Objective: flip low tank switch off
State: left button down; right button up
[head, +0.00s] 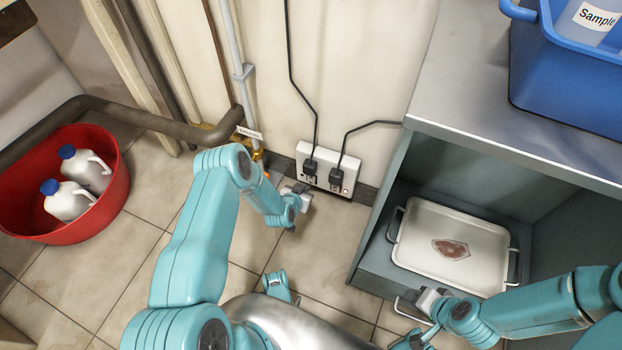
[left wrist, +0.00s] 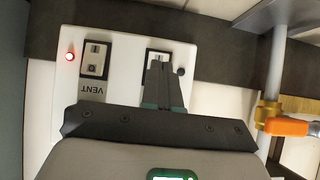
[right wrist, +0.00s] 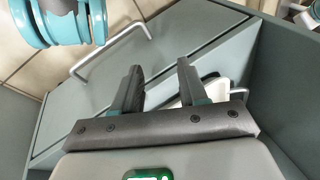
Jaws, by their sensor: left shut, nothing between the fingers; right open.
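A white switch panel (head: 328,165) is on the low wall, with two dark units and black cords. The left wrist view shows the panel (left wrist: 120,80) upside down. One switch (left wrist: 95,59) is labelled VENT, and a red lamp (left wrist: 70,57) beside it is lit. The other switch (left wrist: 152,55) is partly hidden behind my fingers; its label is hidden and the lamp (left wrist: 181,71) beside it is dark. My left gripper (head: 303,194) is shut and empty, its tips (left wrist: 160,66) over that second switch; contact cannot be told. My right gripper (right wrist: 158,72) is open, by the cabinet front.
A grey cabinet (head: 440,125) stands right of the panel, with a white tray (head: 425,225) inside and a blue crate (head: 560,80) on top. A red tub (head: 115,195) with white jugs is at left. A pipe with an orange-handled valve (left wrist: 285,126) is near my left gripper.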

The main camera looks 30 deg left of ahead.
pick_arm(q)
jog(key=s+p, duration=0.1)
jog(key=s, duration=0.3)
jog(key=shift+s+d+p, duration=0.1)
jog(key=shift+s+p, duration=0.1)
jog(key=shift+p, duration=0.2)
jog(key=shift+s, duration=0.1)
dwell(0.3)
